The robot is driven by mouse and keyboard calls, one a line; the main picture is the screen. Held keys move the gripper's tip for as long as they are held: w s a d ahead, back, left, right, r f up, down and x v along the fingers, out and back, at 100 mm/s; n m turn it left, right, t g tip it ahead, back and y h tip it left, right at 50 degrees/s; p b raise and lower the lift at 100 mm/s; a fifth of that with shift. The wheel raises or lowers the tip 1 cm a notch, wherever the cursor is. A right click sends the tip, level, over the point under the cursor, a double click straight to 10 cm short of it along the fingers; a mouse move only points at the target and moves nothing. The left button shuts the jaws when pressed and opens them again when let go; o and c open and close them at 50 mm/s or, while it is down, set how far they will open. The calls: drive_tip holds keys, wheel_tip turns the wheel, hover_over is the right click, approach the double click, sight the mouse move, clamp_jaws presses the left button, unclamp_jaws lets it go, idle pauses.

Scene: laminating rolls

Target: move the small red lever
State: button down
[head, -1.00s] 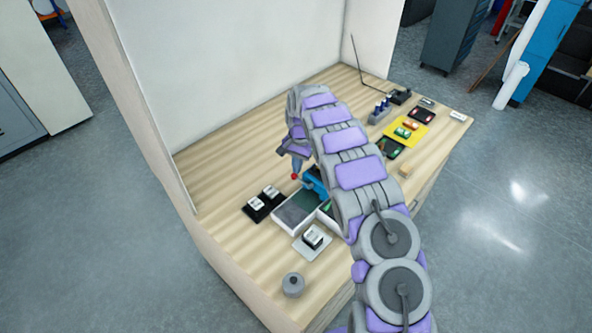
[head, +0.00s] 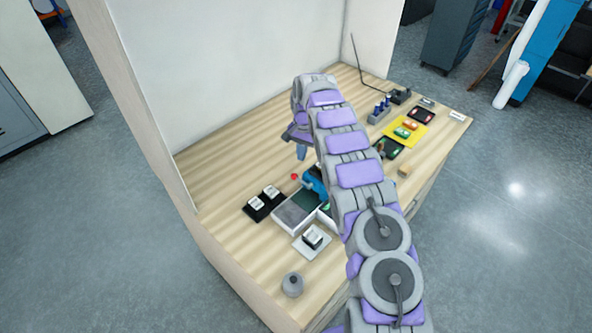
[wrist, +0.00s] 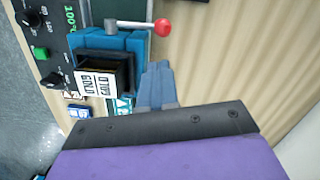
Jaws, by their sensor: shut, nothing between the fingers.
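The small red lever knob (head: 295,177) shows in the head view at the left of a blue laminating device (head: 315,182). In the wrist view the red knob (wrist: 162,27) sits at the end of a thin grey rod (wrist: 130,23), which starts at the top of the blue device (wrist: 110,42). My gripper (wrist: 158,68) is shut and empty, its fingertips pointing at the knob with a gap between them. In the head view my gripper (head: 301,154) is above and beyond the knob, apart from it. My arm hides part of the device.
A black tray (head: 252,213) with white-labelled blocks, a white plate (head: 300,251) with a block and a grey weight (head: 292,285) stand in front. A yellow mat (head: 418,131) lies at the right. The wooden tabletop (head: 225,170) is clear at the left.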

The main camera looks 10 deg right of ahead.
wheel_tip(320, 180, up, 15)
drive_tip(key=w+p, duration=0.1)
drive_tip(key=p, duration=0.8)
drive_tip(key=shift+w+d, duration=0.2)
drive_tip(key=shift+d, duration=0.2)
drive_tip(key=shift+r, duration=0.1)
drive_tip(key=s+a+r+n+b, duration=0.15)
drive_tip(key=s+r+b, duration=0.3)
drive_tip(key=s, duration=0.65)
drive_tip(key=s+a+r+n+b, duration=0.15)
drive_tip(key=s+r+b, duration=0.3)
drive_tip(key=s, duration=0.65)
drive_tip(key=s+f+n+b, duration=0.1)
drive_tip(key=s+f+b, duration=0.2)
drive_tip(key=s, duration=0.8)
drive_tip(key=s+f+n+b, duration=0.2)
drive_tip(key=s+f, duration=0.4)
drive_tip(key=s, duration=0.5)
drive_tip(key=s+f+n+b, duration=0.1)
drive_tip(key=s+f+b, duration=0.2)
drive_tip(key=s, duration=0.9)
drive_tip(key=shift+d+f+n+g+h+b, duration=0.3)
drive_tip(key=shift+f+g+h+b, duration=0.1)
drive_tip(key=shift+f, duration=0.5)
